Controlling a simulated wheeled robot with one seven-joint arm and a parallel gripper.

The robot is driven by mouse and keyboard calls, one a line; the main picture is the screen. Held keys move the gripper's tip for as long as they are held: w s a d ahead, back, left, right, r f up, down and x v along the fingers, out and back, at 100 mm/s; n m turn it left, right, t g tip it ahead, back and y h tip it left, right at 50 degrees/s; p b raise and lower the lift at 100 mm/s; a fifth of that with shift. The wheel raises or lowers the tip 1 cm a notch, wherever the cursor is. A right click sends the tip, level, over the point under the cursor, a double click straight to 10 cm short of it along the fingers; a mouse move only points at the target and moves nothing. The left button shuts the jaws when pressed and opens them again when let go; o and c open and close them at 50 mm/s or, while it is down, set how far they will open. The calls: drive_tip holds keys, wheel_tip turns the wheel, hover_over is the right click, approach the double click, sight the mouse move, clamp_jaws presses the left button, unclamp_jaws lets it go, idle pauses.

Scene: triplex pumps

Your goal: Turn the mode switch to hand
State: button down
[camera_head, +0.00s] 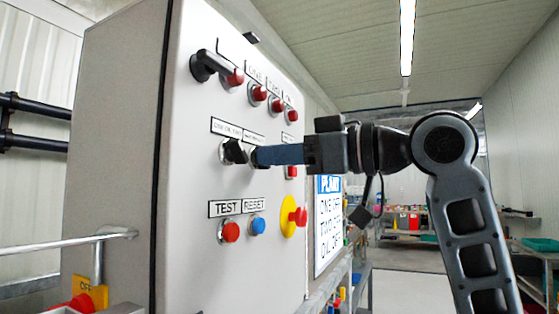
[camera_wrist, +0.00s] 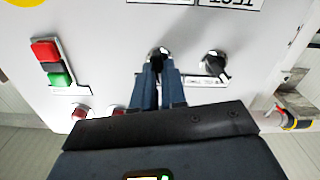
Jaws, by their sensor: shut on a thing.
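Two selector switches sit side by side under small labels in the middle of the white panel. The labels are too small to read surely, so I cannot tell by text which is the mode switch. The left one is a black knob (camera_head: 235,151), free, and it also shows in the wrist view (camera_wrist: 213,65). My gripper (camera_head: 258,156) reaches in from the right and is shut on the right selector switch (camera_wrist: 158,52). In the wrist view both blue fingers close around its knob, hiding its handle and pointing direction.
Red lamps (camera_head: 258,93) and a black handle (camera_head: 205,66) are above. A red TEST button (camera_head: 231,232), blue RESET button (camera_head: 257,226) and red emergency stop (camera_head: 298,216) on yellow are below. A red-and-green button block (camera_wrist: 52,62) is beside my fingers in the wrist view.

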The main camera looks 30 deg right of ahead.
drive_tip(key=n+b, duration=0.3)
drive_tip(key=n, duration=0.3)
drive_tip(key=shift+f, duration=0.1)
idle(0.5)
drive_tip(key=c, duration=1.2)
unclamp_jaws()
drive_tip(key=shift+s, duration=0.1)
drive_tip(key=v, duration=0.7)
drive_tip(key=shift+s+d, duration=0.15)
drive_tip(key=shift+s, duration=0.1)
